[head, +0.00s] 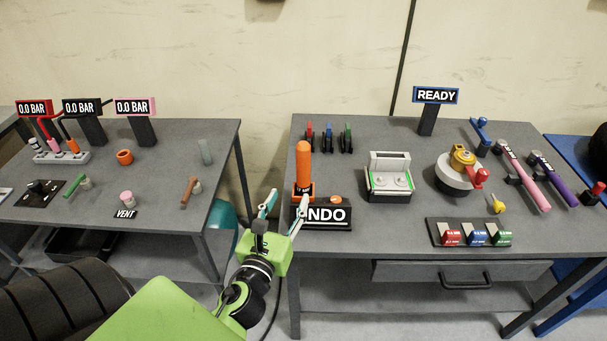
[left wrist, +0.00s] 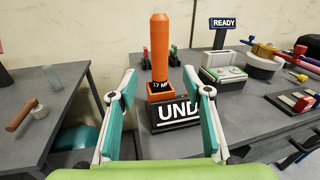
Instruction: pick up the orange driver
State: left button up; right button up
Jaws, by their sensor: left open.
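The orange driver (head: 304,163) stands upright at the left front of the right-hand table, its lower end in an orange holder (head: 303,189). In the left wrist view the driver (left wrist: 161,48) rises beyond my fingertips, about midway between them, with a dark label at its base. My left gripper (head: 286,204) is open and empty, in front of the driver at the table's front edge. Its two fingers (left wrist: 161,85) also show spread apart in the left wrist view. My right gripper is in neither view.
A black sign reading "NDO" in the head view (head: 329,216) stands right beside the holder, close to my left gripper. Behind are red, blue and green tools (head: 329,138). A white-and-grey fixture (head: 389,178) stands to the right. A gap separates the two tables.

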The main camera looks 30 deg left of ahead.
aim_at(302, 170)
pick_arm(q)
jog(key=shift+m, duration=0.5)
jog(key=p+x, duration=0.1)
jog(key=x, duration=0.3)
jog(key=p+x, duration=0.1)
jog(key=x, duration=0.3)
jog(key=shift+w+d+r, duration=0.1)
jog(key=shift+w+d, duration=0.1)
jog(key=shift+h, duration=0.3)
jog(key=shift+a+p+x, duration=0.15)
jog(key=shift+p+x, duration=0.3)
jog(key=shift+x, duration=1)
jog(key=shift+a+p+x, duration=0.15)
jog(key=shift+p+x, duration=0.25)
jog(key=shift+x, duration=1)
jog(key=shift+s, duration=0.2)
jog(key=shift+c, duration=0.7)
grip_shut()
jog(key=shift+w, duration=0.1)
